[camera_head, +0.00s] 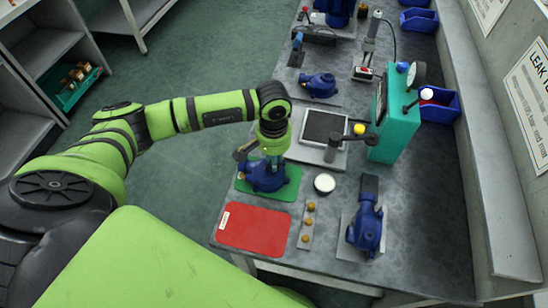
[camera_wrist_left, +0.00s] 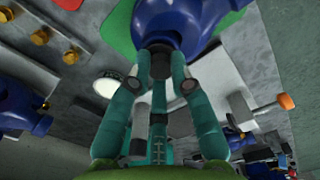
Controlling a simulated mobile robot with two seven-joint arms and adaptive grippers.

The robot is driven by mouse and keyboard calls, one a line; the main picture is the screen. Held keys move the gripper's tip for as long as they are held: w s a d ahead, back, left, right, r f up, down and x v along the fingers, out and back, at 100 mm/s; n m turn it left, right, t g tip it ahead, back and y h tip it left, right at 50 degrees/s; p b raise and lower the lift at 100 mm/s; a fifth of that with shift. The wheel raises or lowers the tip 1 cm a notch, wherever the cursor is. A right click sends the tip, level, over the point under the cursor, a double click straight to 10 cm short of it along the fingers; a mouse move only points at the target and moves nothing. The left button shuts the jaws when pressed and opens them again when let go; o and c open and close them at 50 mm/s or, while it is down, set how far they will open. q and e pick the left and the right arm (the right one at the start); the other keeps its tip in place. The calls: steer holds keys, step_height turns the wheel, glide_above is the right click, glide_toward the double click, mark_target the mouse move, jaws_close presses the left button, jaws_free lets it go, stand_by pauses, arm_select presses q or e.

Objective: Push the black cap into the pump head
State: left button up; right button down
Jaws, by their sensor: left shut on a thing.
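A blue pump head (camera_head: 262,179) stands on a green mat (camera_head: 291,188) near the left edge of the bench. My left gripper (camera_head: 272,158) points down at it from above. In the left wrist view the teal fingers are shut on the black cap (camera_wrist_left: 160,63), one on each side. The cap is at the opening of the blue pump head, which also shows in that view (camera_wrist_left: 190,22). How deep the cap sits is hidden by the fingers. My right gripper is not in view.
A red mat (camera_head: 254,229) lies in front, with a strip of brass fittings (camera_head: 307,222) and a round white-topped part (camera_head: 324,183) beside it. Another blue pump (camera_head: 366,228) lies to the right. A teal test stand (camera_head: 397,118) and a scale-like plate (camera_head: 325,127) stand behind.

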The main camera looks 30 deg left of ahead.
arm_select(q)
steer(key=shift+f+b, duration=0.3)
steer(key=shift+b, duration=0.05)
steer(key=o, duration=0.9)
steer(key=shift+r+p, duration=1.65)
steer(key=shift+r, duration=1.35)
step_height(320, 180, up, 12)
steer(key=shift+s+a+r, duration=0.1)
